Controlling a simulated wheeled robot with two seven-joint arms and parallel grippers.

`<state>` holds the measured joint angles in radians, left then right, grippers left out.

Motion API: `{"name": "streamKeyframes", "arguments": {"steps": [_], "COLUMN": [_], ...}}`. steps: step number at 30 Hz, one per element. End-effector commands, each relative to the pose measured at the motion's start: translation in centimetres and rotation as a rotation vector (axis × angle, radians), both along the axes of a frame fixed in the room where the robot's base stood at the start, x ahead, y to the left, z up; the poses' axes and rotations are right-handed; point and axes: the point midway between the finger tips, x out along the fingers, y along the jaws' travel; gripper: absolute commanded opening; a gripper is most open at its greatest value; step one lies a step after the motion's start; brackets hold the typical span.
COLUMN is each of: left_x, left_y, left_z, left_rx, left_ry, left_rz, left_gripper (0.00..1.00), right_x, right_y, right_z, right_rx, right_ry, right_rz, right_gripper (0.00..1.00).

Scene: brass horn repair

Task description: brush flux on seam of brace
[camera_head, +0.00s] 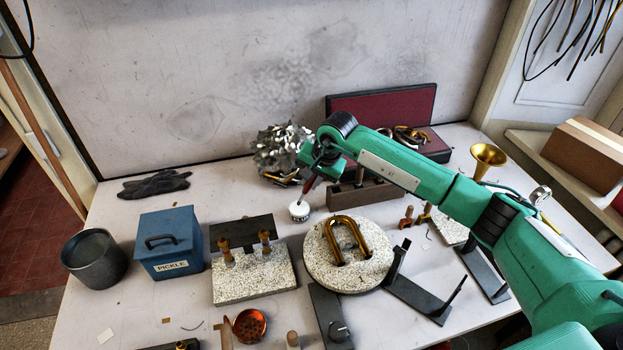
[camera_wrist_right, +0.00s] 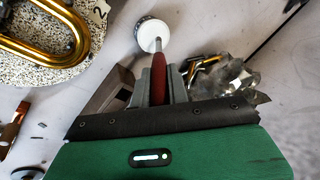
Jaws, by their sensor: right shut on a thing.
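My right gripper (camera_head: 318,172) is shut on the red-handled flux brush (camera_wrist_right: 160,68), above the back middle of the bench. The brush (camera_head: 310,185) points down, slightly tilted, at the white flux pot (camera_head: 299,212). In the right wrist view its tip overlaps the pot's top (camera_wrist_right: 149,32); I cannot tell whether it touches the flux. A brass U-shaped tube (camera_head: 334,243) lies on a round speckled board (camera_head: 375,268). Brass fittings (camera_head: 224,247) stand on a rectangular speckled block (camera_head: 250,285); I cannot tell which piece is the brace. My left gripper is not in view.
A blue PICKLE box (camera_head: 170,245) and grey pot (camera_head: 94,258) stand at the left. Crumpled metal (camera_head: 281,146) and a red-lined case (camera_head: 385,103) sit at the back. A dark angled stand (camera_head: 420,300) is right of the round board. A small brass bell (camera_head: 486,158) stands at the back right.

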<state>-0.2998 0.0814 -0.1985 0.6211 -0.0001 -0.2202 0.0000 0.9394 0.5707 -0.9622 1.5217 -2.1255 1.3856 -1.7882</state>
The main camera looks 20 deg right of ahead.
Motion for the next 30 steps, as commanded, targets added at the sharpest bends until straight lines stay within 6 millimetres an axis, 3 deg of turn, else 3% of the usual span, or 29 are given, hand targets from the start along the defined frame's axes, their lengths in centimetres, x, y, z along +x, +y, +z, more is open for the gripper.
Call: {"name": "streamKeyframes", "arguments": {"steps": [30], "left_x": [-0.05], "left_y": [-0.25], "left_z": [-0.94], "left_rx": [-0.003], "left_ry": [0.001], "left_rz": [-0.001], "left_gripper": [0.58], "right_x": [0.01], "right_y": [0.00], "right_z": [-0.86], "right_rx": [0.000], "right_ry": [0.000], "right_rz": [0.000], "right_gripper": [0.00]}}
